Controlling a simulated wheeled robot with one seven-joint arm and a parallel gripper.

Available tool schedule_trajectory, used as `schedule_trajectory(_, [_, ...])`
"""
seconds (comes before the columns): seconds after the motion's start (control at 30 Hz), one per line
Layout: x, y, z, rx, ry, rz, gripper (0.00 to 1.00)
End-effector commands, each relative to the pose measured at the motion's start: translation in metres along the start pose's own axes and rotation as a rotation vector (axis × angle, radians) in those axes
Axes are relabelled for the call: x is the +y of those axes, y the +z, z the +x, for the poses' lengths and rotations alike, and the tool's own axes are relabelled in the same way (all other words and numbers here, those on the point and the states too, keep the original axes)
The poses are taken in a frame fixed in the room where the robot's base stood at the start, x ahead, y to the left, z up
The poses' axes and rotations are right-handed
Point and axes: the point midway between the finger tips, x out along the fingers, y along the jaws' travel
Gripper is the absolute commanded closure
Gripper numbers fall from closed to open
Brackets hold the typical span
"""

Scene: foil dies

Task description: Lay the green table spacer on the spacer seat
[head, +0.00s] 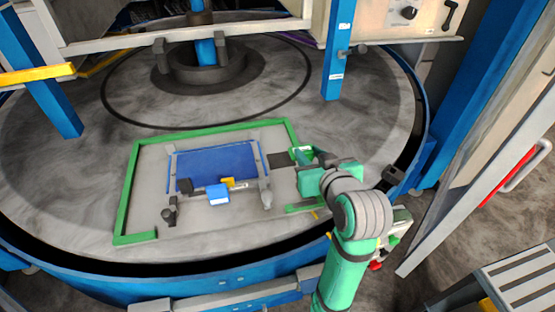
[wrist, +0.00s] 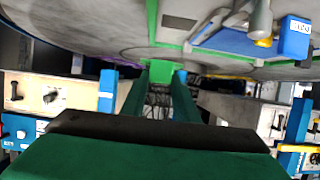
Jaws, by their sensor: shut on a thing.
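My gripper (head: 318,157) is at the right side of the grey plate (head: 145,195) on the round table. In the wrist view, its two dark green fingers (wrist: 160,72) are shut on a bright green piece, the green table spacer (wrist: 161,66). Only a small part of the spacer shows. In the head view the gripper mostly hides it. I cannot tell whether it touches the table. A dark grey patch (head: 279,159) lies just left of the gripper. I cannot tell whether it is the spacer seat.
A green border (head: 125,195) edges the plate. A blue panel (head: 215,163), a bright blue block (head: 217,194) and a yellow piece (head: 229,183) are on it. Blue posts (head: 338,60) stand around the round table (head: 60,190). Bare table lies to the left.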

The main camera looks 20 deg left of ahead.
Motion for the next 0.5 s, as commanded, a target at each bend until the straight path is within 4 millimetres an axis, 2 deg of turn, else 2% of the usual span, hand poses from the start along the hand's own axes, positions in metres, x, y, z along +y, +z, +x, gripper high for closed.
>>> schedule_trajectory(0.03, [-0.005, 0.002, 0.012, -0.004, -0.005, 0.001, 0.94])
schedule_trajectory(0.27, [-0.018, 0.004, 0.063, -0.004, -0.003, 0.001, 0.94])
schedule_trajectory(0.5, [-0.029, 0.027, 0.106, -0.004, -0.002, 0.002, 0.94])
